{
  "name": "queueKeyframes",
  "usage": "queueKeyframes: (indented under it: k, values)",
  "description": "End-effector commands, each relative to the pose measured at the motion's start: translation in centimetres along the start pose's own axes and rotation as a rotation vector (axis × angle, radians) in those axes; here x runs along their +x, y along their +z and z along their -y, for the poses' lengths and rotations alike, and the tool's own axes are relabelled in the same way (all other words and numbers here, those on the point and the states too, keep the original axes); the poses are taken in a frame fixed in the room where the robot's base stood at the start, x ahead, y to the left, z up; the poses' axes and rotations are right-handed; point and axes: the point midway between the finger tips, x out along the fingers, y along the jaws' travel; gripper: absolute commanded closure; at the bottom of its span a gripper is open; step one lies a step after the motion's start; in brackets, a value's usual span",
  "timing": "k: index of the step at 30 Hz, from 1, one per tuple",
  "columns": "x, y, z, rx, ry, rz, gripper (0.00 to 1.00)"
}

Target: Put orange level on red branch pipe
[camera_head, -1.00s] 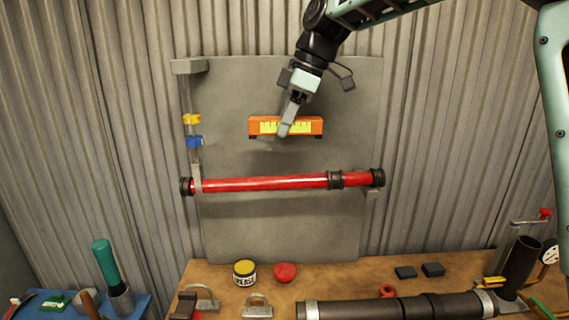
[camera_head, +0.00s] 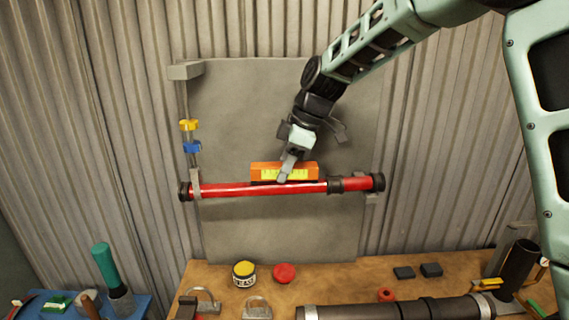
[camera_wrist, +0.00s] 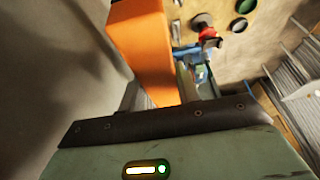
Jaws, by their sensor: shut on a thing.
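The orange level (camera_head: 309,170) with its yellow scale face lies lengthwise along the top of the red branch pipe (camera_head: 230,189). In the head view its lower edge meets the pipe's upper edge; I cannot tell whether it bears its weight there. My gripper (camera_head: 285,174) is shut on the level near its middle, with one finger in front of the scale. In the wrist view the orange body of the level (camera_wrist: 146,45) fills the upper middle, and its far end is cut off. The pipe is not clearly seen in the wrist view.
The pipe runs across a grey backboard (camera_head: 240,110), with black couplings (camera_head: 334,185) toward its right end. Yellow and blue clips (camera_head: 190,146) sit on a thin vertical pipe at left. Below, the wooden bench (camera_head: 345,275) holds a grease tin (camera_head: 244,274) and a red cap (camera_head: 284,273).

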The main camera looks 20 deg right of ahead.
Motion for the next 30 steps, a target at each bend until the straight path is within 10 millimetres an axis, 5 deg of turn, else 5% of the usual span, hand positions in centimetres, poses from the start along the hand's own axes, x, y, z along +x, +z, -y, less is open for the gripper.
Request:
queueKeyframes:
  k: [9, 10, 12, 24, 30]
  values:
    - [0.5, 0.2, 0.0, 0.0, 0.0, -0.001, 0.93]
    - [0.3, 0.1, 0.0, 0.0, 0.0, 0.0, 0.59]
    - [0.3, 0.1, 0.0, 0.0, 0.0, 0.0, 0.46]
    - [-0.5, 0.0, -0.1, 0.0, 0.002, -0.001, 0.46]
    - [-4.0, 0.0, -0.1, 0.001, 0.007, -0.003, 0.46]
